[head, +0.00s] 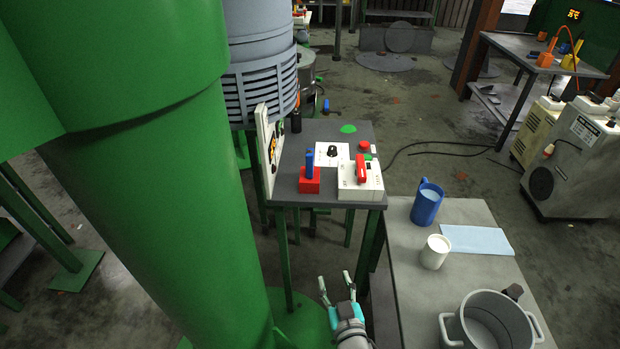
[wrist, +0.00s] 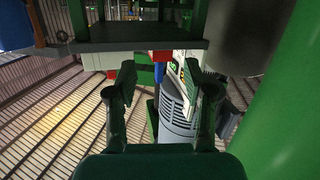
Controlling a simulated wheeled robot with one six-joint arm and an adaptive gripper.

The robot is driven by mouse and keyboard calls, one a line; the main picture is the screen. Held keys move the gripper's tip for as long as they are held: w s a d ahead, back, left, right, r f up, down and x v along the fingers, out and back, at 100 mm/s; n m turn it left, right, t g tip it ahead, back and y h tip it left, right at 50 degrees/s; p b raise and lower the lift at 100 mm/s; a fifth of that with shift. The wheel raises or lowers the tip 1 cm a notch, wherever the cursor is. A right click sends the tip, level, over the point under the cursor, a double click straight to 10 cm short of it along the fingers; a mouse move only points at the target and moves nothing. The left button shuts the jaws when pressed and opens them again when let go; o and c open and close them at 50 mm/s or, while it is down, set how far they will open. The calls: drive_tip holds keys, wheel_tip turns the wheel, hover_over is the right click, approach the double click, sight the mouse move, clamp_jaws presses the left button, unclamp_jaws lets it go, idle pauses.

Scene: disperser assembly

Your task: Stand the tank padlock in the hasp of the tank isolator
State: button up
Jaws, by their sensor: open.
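A blue upright piece stands in a red block (head: 310,181) at the front left of the small grey table; it may be the padlock in a holder, but I cannot tell. Right of it is a white box (head: 368,187) with a red lever-like part (head: 361,168), perhaps the isolator; its hasp is too small to make out. My gripper (head: 337,289) is open and empty, low in front of the table and apart from it. In the wrist view, apparently upside down, my gripper's open fingers (wrist: 165,85) frame the red block (wrist: 161,55) and blue piece (wrist: 159,73) beyond.
The table (head: 283,190) also carries a white knob panel (head: 332,149), a red button and a green dome. A white board (head: 267,150) stands along its left edge. A bench (head: 420,285) at right holds a blue mug (head: 426,204), a white cup (head: 435,252) and a pot (head: 488,325). A large green column (head: 180,200) fills the left.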

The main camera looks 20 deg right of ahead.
drive_tip(key=w+r+m+h, duration=0.1)
drive_tip(key=w+r, duration=0.2)
drive_tip(key=w, duration=0.2)
drive_tip(key=w+r+h, duration=0.1)
drive_tip(key=w+r, duration=0.2)
drive_tip(key=w, duration=0.3)
drive_tip(key=m+t+h, duration=0.1)
drive_tip(key=m+h, duration=0.1)
drive_tip(key=m, duration=0.1)
approach(309, 158)
drive_tip(key=w, duration=0.2)
drive_tip(key=x, duration=1)
drive_tip(key=shift+d, duration=0.35)
clamp_jaws()
